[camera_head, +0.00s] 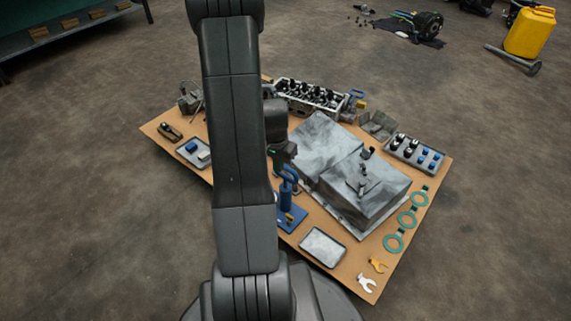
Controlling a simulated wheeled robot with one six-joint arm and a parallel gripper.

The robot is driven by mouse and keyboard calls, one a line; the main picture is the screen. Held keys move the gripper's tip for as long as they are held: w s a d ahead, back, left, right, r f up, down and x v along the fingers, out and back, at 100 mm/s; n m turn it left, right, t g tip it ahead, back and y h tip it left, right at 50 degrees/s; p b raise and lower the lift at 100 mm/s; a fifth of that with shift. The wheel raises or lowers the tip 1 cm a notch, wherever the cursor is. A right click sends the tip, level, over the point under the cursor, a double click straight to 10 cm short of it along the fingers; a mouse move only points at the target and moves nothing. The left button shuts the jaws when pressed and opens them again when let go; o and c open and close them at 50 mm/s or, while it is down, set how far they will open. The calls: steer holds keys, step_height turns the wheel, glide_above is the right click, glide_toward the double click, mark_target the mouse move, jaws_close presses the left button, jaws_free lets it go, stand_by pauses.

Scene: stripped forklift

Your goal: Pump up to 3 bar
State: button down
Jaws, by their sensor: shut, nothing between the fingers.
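A blue hand pump (286,195) stands upright on a blue base at the front middle of the board, just right of my arm. A small yellow part shows low on it. My gripper (284,163) is shut and empty. It points down close to the top of the pump; I cannot tell whether it touches the handle. My arm hides the board to the left of the pump. No pressure reading can be made out.
The brown board (325,252) lies on the concrete floor. Right of the pump are large grey metal blocks (370,200), green rings (408,219) and a pale tray (323,247). A cylinder head (305,97) lies behind. A yellow canister (530,32) stands far right.

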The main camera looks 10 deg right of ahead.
step_height(320, 180, up, 8)
steer(key=p, duration=0.2)
steer(key=shift+s+a, duration=0.3)
steer(key=shift+s, duration=0.05)
steer(key=shift+r, duration=0.1)
